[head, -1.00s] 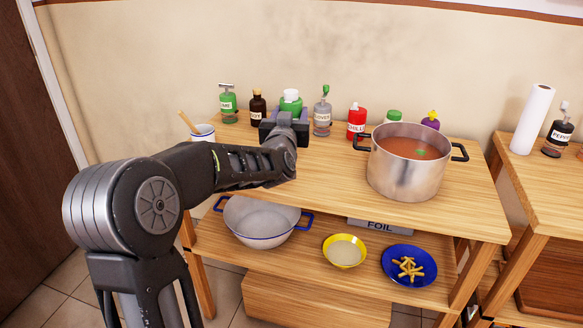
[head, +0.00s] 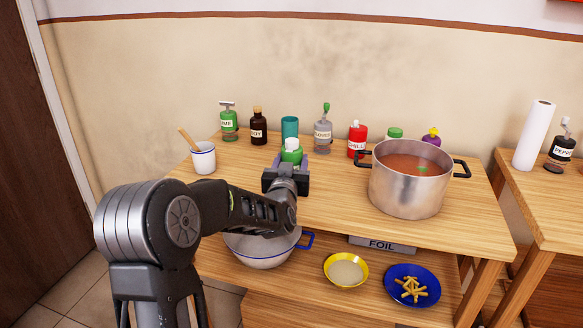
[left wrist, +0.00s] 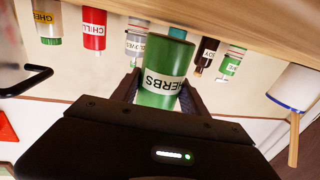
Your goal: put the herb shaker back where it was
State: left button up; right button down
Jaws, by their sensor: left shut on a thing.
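The herb shaker (head: 291,154) is green with a white cap. My left gripper (head: 287,172) is shut on it, over the tabletop in front of the back row. In the left wrist view, which is upside down, the shaker (left wrist: 161,87) with its HERBS label sits between the jaws. The gripper hides its lower part in the head view, so I cannot tell whether it touches the wood. A teal cylinder (head: 289,126) stands just behind it, between the soy bottle (head: 258,128) and a grey-labelled bottle (head: 323,132). My right gripper is not in view.
A lime bottle (head: 228,122) and a white mug (head: 203,160) with a wooden stick stand left. A red chilli bottle (head: 357,140) and a steel pot (head: 408,190) of soup stand right. Bare tabletop (head: 335,190) lies between gripper and pot.

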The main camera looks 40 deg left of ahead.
pick_arm(q)
jog(key=shift+f, duration=0.6)
jog(key=shift+f, duration=0.1)
jog(key=shift+f+b, duration=0.15)
jog(key=shift+b, duration=0.15)
jog(key=o, duration=1.5)
jog(key=shift+c, duration=0.2)
jog(key=shift+r+p, duration=0.25)
jog(key=shift+p, duration=0.05)
jog(key=v, duration=1.2)
jog(key=shift+f, duration=0.1)
